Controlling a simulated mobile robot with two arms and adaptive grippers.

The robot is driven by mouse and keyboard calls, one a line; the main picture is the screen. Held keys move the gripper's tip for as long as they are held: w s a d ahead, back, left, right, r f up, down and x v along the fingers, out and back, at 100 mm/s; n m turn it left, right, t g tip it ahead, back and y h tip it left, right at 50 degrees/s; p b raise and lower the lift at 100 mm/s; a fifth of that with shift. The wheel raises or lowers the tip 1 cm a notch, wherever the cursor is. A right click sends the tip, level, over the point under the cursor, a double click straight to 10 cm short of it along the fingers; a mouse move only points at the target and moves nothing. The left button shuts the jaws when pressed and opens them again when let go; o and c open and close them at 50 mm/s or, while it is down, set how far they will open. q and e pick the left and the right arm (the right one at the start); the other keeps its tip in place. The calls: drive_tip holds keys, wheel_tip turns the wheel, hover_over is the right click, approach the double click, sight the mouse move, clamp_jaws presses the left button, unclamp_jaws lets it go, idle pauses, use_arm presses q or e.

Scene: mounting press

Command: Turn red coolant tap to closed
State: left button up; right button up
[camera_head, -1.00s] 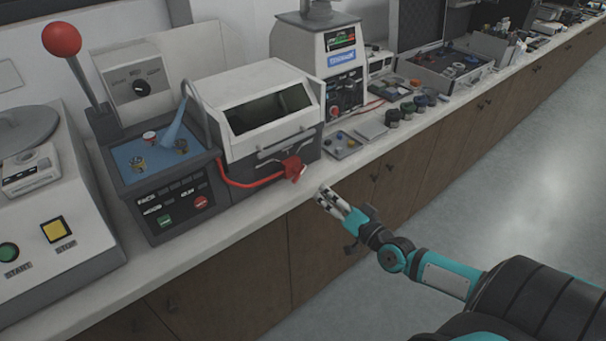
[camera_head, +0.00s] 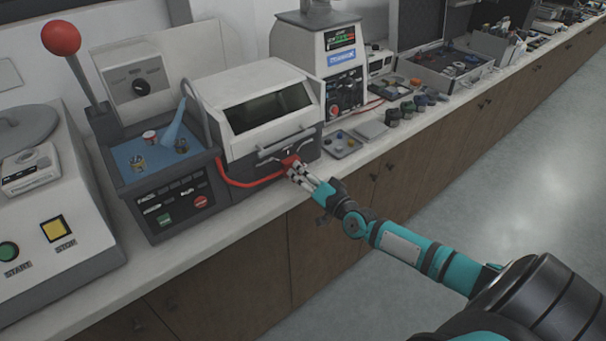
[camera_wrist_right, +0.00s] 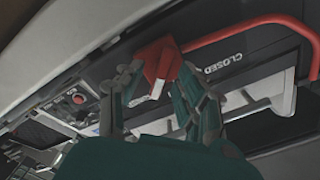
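The red coolant tap (camera_head: 289,160) sits on the front of the grey-and-white machine, at the end of a red hose. My right gripper (camera_head: 298,172) is at the tap in the head view and partly covers it. In the right wrist view the red tap (camera_wrist_right: 160,62) lies between the fingertips of my right gripper (camera_wrist_right: 155,85). The fingers stand apart on either side of it; firm contact cannot be made out. A "CLOSED" label shows beside the tap in the wrist view. My left gripper is not in view.
The red hose (camera_head: 240,183) runs along the machine front, left of the tap. A small tray (camera_head: 341,146) with parts lies right of the machine on the counter. A press with a red ball lever (camera_head: 61,39) stands left. The floor at right is clear.

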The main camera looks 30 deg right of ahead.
clamp_jaws()
drive_tip(key=n+p, duration=0.2)
drive_tip(key=n, duration=0.1)
drive_tip(key=shift+a+r, duration=0.1)
drive_tip(key=shift+r, duration=0.05)
drive_tip(key=n+p, duration=0.1)
drive_tip(key=n, duration=0.4)
drive_tip(key=shift+p, duration=0.4)
drive_tip(key=n, duration=0.4)
drive_tip(key=shift+a+p, duration=0.15)
drive_tip(key=shift+p, duration=0.25)
drive_tip(key=shift+a+f+n, duration=0.1)
drive_tip(key=shift+n, duration=1.3)
drive_tip(key=shift+a+f+n, duration=0.1)
drive_tip(key=shift+n, duration=1.3)
